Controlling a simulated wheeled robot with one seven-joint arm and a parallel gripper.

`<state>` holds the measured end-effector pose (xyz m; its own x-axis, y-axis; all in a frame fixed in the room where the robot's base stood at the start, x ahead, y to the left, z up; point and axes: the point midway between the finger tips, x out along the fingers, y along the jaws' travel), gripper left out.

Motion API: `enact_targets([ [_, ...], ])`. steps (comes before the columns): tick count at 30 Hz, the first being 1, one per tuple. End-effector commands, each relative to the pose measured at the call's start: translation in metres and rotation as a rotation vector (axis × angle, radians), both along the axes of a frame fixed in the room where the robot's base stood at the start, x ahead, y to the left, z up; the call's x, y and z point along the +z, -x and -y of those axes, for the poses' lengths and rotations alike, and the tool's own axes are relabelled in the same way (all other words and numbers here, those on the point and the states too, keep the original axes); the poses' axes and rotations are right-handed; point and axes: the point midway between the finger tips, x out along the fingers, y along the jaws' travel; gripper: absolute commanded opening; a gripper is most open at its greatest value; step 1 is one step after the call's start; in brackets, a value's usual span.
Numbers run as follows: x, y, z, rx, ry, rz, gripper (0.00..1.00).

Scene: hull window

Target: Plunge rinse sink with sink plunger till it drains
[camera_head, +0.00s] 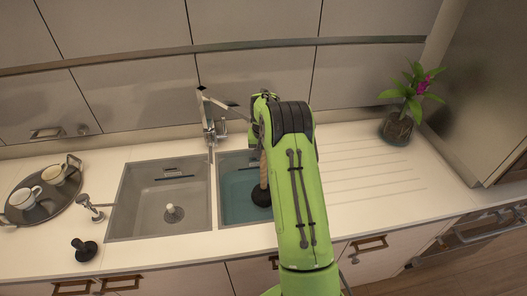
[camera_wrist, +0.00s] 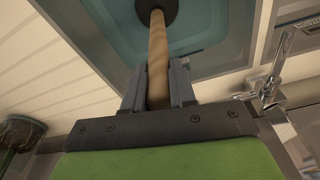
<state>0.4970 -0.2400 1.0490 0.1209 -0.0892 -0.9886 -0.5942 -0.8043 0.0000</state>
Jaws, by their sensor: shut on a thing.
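The sink plunger (camera_head: 262,194) has a wooden handle and a dark cup. In the wrist view its handle (camera_wrist: 157,50) runs between the two fingers of my gripper (camera_wrist: 157,78), which is shut on it. The cup is down in the right basin (camera_head: 232,205), which holds blue-green water. I cannot tell whether the cup presses on the basin floor or covers the drain. In the head view, my green arm hides the right part of that basin and most of my gripper.
The left basin (camera_head: 140,206) looks empty, with a white-topped piece (camera_head: 171,209) at its drain. A faucet (camera_head: 211,122) stands behind the basins. A tray with cups (camera_head: 43,200) and a black stopper-like object (camera_head: 84,249) lie left. A potted plant (camera_head: 397,125) stands right.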

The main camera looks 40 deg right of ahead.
Motion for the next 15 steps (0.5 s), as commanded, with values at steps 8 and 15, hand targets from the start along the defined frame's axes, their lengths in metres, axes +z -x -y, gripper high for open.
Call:
enact_targets([
  [8,-0.030,-0.001,0.000,0.000,0.002,0.002,0.00],
  [15,-0.027,-0.001,0.000,0.000,0.001,0.003,0.00],
])
